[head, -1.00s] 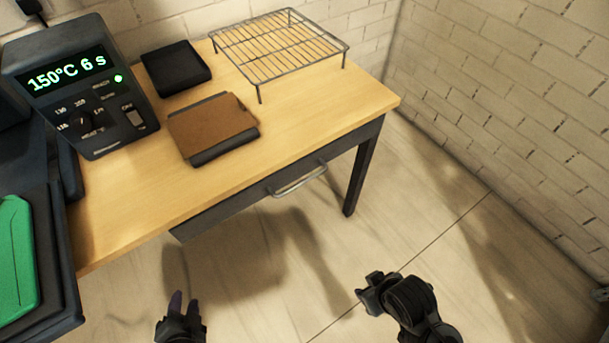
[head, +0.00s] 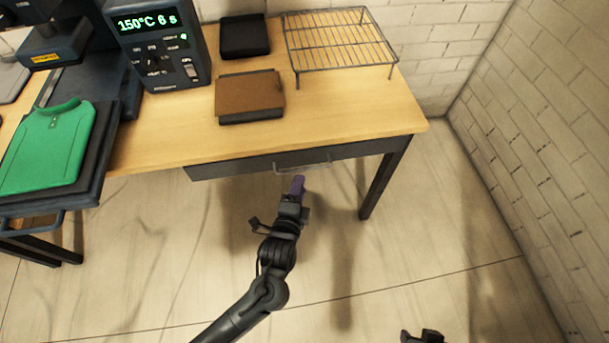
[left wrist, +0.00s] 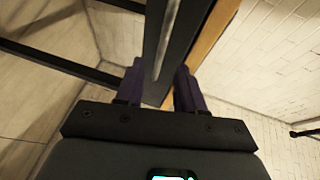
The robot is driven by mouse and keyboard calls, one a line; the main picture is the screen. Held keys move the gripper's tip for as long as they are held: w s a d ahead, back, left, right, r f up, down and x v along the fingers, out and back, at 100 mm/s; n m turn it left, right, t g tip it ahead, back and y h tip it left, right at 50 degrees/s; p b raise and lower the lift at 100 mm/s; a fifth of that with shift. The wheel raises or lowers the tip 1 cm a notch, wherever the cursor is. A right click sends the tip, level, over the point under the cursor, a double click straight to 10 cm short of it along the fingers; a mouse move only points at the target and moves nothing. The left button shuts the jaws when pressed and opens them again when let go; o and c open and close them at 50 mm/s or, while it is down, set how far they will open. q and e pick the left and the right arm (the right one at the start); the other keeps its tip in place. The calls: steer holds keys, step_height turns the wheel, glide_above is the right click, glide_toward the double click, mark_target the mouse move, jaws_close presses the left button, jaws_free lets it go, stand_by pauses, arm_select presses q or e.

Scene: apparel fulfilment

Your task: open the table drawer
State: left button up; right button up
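The dark drawer (head: 235,168) sits under the front edge of the wooden table and appears closed. Its grey bar handle (head: 303,167) is on the front face. My left gripper (head: 297,184) is just in front of and below the handle. In the left wrist view, its two purple fingers (left wrist: 160,85) are apart, and the handle bar (left wrist: 167,40) lines up with the gap between them, ahead of the tips. Contact is not visible. My right gripper (head: 422,336) shows only partly at the bottom edge, and its fingers cannot be made out.
On the table (head: 340,115) are a wire rack (head: 340,42), a brown pad (head: 250,92), a black pad (head: 244,36) and a control box (head: 160,45). A green shirt (head: 48,148) lies on the press at left. A table leg (head: 385,180) stands right of the drawer. Floor in front is clear.

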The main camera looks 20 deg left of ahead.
arm_select(q)
steer(key=b+x, duration=0.1)
steer(key=x, duration=0.4)
steer(key=shift+w+a+b, duration=0.25)
steer(key=shift+w+b, duration=0.1)
steer(key=shift+b, duration=0.05)
steer(key=shift+c, duration=0.5)
jaws_close()
